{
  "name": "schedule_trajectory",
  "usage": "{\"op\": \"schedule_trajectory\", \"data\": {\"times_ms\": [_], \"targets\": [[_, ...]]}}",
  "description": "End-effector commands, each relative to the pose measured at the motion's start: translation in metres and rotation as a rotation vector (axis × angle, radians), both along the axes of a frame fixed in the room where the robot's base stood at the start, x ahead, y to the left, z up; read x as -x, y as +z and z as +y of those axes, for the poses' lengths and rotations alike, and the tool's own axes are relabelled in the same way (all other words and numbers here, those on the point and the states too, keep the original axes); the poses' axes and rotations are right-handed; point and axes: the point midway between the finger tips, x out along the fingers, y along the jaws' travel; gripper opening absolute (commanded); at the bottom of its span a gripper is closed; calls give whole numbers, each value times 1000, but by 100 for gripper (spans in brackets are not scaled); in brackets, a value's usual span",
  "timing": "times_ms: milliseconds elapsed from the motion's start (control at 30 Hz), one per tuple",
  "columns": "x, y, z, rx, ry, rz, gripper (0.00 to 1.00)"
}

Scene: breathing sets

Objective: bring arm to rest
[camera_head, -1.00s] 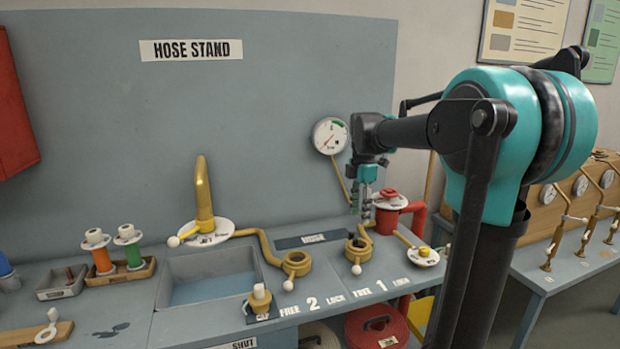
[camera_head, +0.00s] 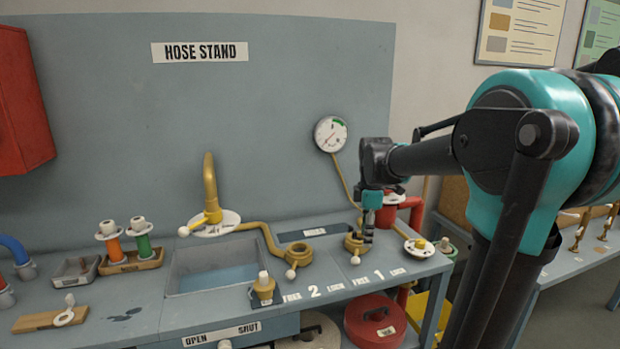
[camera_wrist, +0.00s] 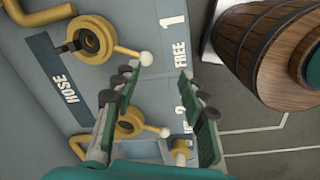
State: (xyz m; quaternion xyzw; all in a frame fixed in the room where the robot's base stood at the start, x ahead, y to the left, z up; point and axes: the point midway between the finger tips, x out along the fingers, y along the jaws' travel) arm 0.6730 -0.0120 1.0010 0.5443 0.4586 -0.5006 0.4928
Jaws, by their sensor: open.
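My gripper (camera_head: 367,222) hangs at the right part of the hose stand bench (camera_head: 190,312), in front of the red fitting and close to the brass ring of station 1 (camera_head: 353,243). In the wrist view my gripper (camera_wrist: 158,92) has its two green fingers spread apart with nothing between them. The station 1 ring shows at the upper left of the wrist view (camera_wrist: 84,40), beside the fingers, with its white-knobbed lever. My arm (camera_head: 415,160) reaches in from the right of the head view.
A pressure gauge (camera_head: 330,134) stands near the back panel (camera_head: 110,90). The brass spout (camera_head: 210,185) rises behind the sink (camera_head: 215,275). The station 2 ring (camera_head: 298,256) and a capped brass fitting (camera_head: 263,288) are left of my gripper. A wooden barrel (camera_wrist: 265,50) shows in the wrist view.

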Motion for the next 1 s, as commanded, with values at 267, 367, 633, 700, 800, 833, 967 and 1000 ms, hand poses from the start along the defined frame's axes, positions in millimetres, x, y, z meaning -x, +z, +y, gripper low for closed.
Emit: {"op": "schedule_trajectory", "data": {"times_ms": [267,367,633,700,800,833,967,1000], "targets": [[54,-58,-12,-59,-452,-87,42],[84,-87,-17,-106,-694,-128,42],[158,-151,-26,-259,-1250,-211,42],[169,-161,-28,-289,-1339,-221,42],[180,-169,-28,-317,-1417,-228,42],[182,-170,-29,-322,-1431,-229,42],[184,-172,-29,-329,-1452,-231,42],[183,-172,-29,-329,-1451,-231,42]]}}
